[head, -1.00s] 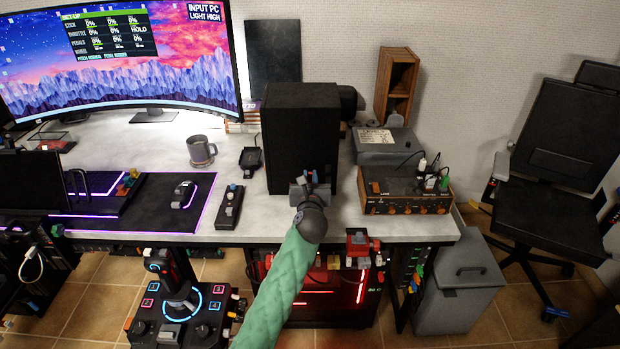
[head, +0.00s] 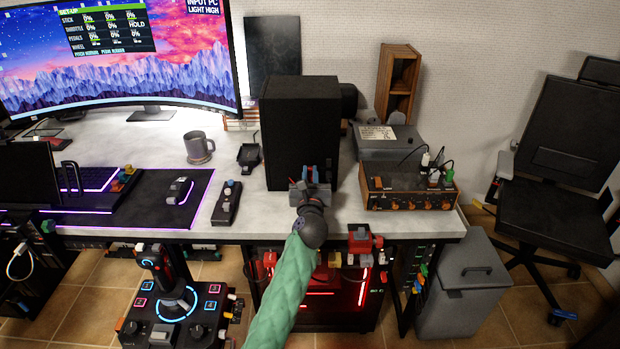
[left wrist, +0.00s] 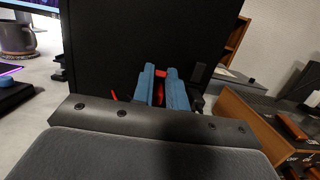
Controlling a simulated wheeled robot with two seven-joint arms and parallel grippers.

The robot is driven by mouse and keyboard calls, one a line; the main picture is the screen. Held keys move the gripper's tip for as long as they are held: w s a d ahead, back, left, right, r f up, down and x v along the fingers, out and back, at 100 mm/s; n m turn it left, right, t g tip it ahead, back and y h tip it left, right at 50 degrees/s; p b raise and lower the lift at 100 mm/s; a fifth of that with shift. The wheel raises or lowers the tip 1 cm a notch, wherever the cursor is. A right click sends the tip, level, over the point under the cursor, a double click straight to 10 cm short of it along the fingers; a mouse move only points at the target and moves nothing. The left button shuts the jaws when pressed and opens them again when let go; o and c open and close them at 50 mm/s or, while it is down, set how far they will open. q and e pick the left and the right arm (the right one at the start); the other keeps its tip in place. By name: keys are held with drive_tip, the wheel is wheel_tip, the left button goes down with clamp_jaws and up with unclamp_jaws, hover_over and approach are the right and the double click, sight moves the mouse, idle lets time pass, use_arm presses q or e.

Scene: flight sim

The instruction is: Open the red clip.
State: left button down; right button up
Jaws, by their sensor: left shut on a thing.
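My left gripper (head: 309,173) is at the lower front of a black upright box on the desk. Its blue fingers (left wrist: 165,75) are shut on a small red thing, seen between them in the left wrist view; this looks like the red clip (left wrist: 160,94). Most of the clip is hidden by the fingers, so I cannot tell whether its own jaws are apart. A thin red piece (left wrist: 114,96) shows left of the fingers. My right gripper is not in view.
The black box (head: 300,125) stands just behind the gripper. A brown control unit (head: 410,188) is to its right, and a red block-like device (head: 364,240) sits at the desk's front edge. A black remote-like device (head: 227,203) and a mug (head: 198,147) are to the left.

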use_arm(q)
drive_tip(key=c, duration=1.4)
unclamp_jaws()
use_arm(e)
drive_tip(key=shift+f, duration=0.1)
use_arm(q)
drive_tip(key=shift+s, duration=0.1)
